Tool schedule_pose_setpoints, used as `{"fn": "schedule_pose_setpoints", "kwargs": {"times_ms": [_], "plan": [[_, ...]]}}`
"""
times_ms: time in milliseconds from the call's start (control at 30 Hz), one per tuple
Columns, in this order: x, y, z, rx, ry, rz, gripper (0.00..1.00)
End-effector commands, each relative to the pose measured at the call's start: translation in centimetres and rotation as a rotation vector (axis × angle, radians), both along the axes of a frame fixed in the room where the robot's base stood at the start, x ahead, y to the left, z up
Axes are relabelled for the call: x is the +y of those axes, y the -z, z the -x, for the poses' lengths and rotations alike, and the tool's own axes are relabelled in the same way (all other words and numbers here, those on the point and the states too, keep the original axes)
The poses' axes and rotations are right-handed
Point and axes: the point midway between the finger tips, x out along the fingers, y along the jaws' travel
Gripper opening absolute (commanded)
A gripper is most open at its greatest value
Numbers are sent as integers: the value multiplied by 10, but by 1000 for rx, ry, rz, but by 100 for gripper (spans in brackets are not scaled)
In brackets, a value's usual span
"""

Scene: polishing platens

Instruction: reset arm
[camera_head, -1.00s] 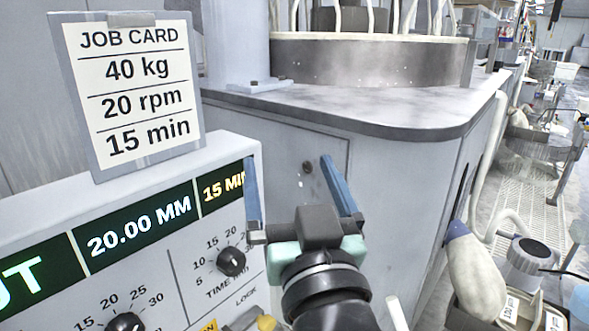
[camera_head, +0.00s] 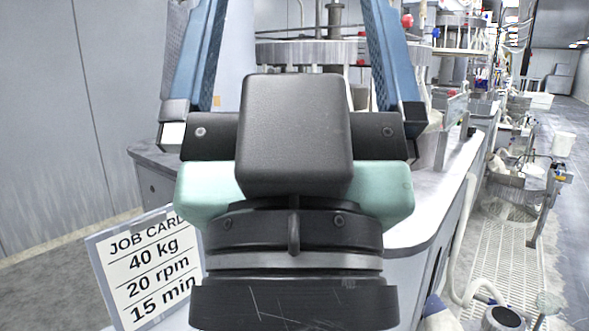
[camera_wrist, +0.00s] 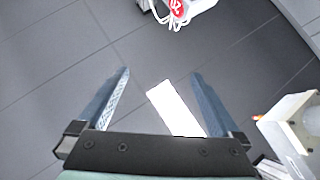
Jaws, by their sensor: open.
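My gripper (camera_head: 290,12) fills the middle of the head view, raised close to the camera with its two blue fingers pointing up and spread wide apart. It is open, with nothing between the fingers. In the wrist view my gripper (camera_wrist: 160,74) also shows open and empty, above a grey tiled surface. Its fingertips touch nothing there. The job card (camera_head: 153,262), reading 40 kg, 20 rpm and 15 min, stands tilted at the lower left of the head view, partly cut by the gripper's wrist. The control panel is out of view.
The polishing machine's grey top (camera_head: 420,220) lies behind my gripper, mostly hidden, with a round drum (camera_head: 305,52) farther back. A walkway grating (camera_head: 497,262) and equipment run along the right. In the wrist view, a white machine part (camera_wrist: 292,125) is at the right.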

Motion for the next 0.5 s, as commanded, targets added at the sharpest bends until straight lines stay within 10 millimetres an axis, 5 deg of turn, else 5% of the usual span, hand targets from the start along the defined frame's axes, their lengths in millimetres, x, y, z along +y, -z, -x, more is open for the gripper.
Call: {"fn": "schedule_pose_setpoints", "kwargs": {"times_ms": [33,500], "plan": [[0,-33,0,1,0,0,100],[0,-165,0,1,-1,0,100]]}}
